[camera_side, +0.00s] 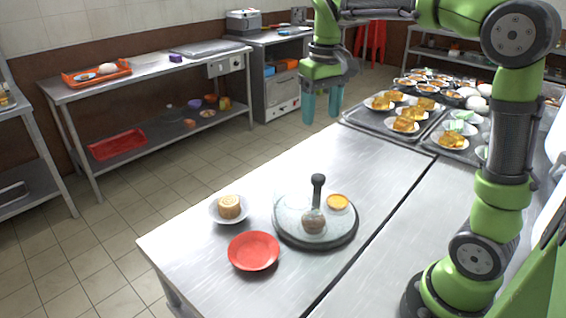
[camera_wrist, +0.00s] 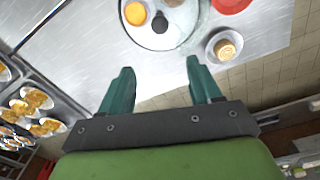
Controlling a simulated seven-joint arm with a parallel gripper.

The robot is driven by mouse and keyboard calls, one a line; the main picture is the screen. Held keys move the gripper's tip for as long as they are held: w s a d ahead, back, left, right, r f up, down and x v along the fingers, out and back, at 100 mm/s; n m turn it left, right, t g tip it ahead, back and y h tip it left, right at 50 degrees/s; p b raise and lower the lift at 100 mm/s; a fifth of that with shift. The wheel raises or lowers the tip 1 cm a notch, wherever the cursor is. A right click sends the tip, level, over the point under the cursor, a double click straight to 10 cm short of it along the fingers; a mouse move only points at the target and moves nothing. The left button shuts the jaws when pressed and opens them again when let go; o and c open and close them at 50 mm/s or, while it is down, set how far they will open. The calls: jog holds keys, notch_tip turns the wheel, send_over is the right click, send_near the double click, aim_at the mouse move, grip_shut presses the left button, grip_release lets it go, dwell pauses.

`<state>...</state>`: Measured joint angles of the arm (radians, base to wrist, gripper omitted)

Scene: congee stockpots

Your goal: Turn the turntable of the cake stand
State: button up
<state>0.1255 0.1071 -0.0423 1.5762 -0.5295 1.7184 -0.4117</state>
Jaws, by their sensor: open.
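The cake stand's round turntable (camera_side: 290,222) sits on the steel table, with a dark rim and a pale glassy top. A dark upright knob (camera_side: 318,184) rises from it. On it are an orange tart (camera_side: 338,202) and a brown round item (camera_side: 313,222). In the wrist view the turntable (camera_wrist: 150,38) is at the top, cut off by the frame edge, with the tart (camera_wrist: 135,13) on it. My gripper (camera_side: 321,106) is open and empty, high above the table and behind the turntable; its teal fingers also show in the wrist view (camera_wrist: 160,80).
A red plate (camera_side: 253,251) and a white plate (camera_side: 215,214) with a mooncake (camera_side: 230,206) stand left of the turntable, close to it. Trays (camera_side: 379,122) with several plates of food are at the back right. The table between is clear.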

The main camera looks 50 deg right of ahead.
aim_at(318, 177)
jog(key=f, duration=1.6)
jog(key=shift+s+a, duration=0.15)
jog(key=shift+s, duration=0.2)
grip_shut()
